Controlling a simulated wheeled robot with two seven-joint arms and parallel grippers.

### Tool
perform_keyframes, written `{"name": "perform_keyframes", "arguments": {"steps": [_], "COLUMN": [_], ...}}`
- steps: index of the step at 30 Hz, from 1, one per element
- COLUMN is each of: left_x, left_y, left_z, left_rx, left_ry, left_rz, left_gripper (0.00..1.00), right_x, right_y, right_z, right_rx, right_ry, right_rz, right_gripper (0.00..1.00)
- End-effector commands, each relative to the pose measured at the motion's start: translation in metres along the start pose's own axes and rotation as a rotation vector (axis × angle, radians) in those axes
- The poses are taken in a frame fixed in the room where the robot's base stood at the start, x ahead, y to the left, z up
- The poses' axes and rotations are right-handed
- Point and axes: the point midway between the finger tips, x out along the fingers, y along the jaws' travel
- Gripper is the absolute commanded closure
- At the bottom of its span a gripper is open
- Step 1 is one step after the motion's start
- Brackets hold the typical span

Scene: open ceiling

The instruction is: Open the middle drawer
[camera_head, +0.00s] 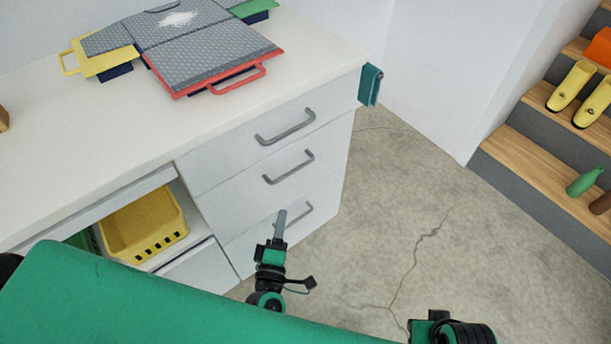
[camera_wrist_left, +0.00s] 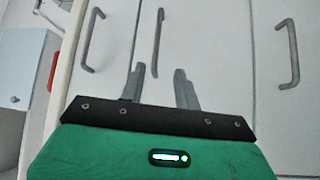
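The white drawer unit has three stacked drawers, all flush with its front. The middle drawer (camera_head: 240,195) has a grey bar handle (camera_head: 288,167), which also shows in the left wrist view (camera_wrist_left: 157,42). My left gripper (camera_head: 281,222) is in front of the lower drawers and overlaps the bottom handle in the head view. In the left wrist view my left gripper (camera_wrist_left: 160,85) is open and empty, its fingers apart, with the middle handle ahead between them. It appears not to touch the handle. Part of my right arm shows at the bottom of the head view; its fingers do not show.
The top handle (camera_head: 286,127) and bottom handle (camera_head: 300,213) are close by. A tray with a red handle (camera_head: 238,80) lies on the counter (camera_head: 130,125). A yellow basket (camera_head: 145,225) sits in an open compartment. Floor (camera_head: 385,220) right of the unit is clear; steps (camera_head: 540,150) stand beyond.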

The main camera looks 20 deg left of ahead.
Motion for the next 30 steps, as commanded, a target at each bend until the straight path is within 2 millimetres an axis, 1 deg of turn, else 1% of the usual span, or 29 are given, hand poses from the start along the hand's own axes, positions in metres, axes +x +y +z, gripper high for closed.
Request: {"name": "perform_keyframes", "arguments": {"steps": [5, 8, 18, 21, 27, 30], "left_x": [0.008, 0.021, 0.088, 0.105, 0.130, 0.135], "left_y": [0.005, 0.006, 0.007, 0.006, 0.006, 0.005], "left_z": [-0.003, -0.003, -0.004, -0.004, -0.004, -0.004], "left_rx": [-0.024, -0.023, -0.022, -0.021, -0.020, -0.020], "left_ry": [0.016, 0.015, 0.014, 0.014, 0.013, 0.013], "left_rz": [0.012, 0.012, 0.013, 0.013, 0.012, 0.010], "left_gripper": [0.68, 0.68, 0.68, 0.68, 0.68, 0.68], "right_x": [-0.005, -0.004, 0.002, 0.003, 0.004, 0.004], "right_y": [0.000, 0.000, 0.000, 0.000, 0.000, 0.000], "right_z": [0.000, 0.000, 0.001, 0.001, 0.001, 0.001], "right_rx": [0.001, 0.001, 0.000, 0.000, 0.000, 0.000], "right_ry": [0.002, 0.001, -0.005, -0.007, -0.008, -0.008], "right_rz": [0.000, 0.000, 0.000, 0.000, 0.000, 0.000], "right_gripper": [0.64, 0.64, 0.64, 0.64, 0.64, 0.64]}}
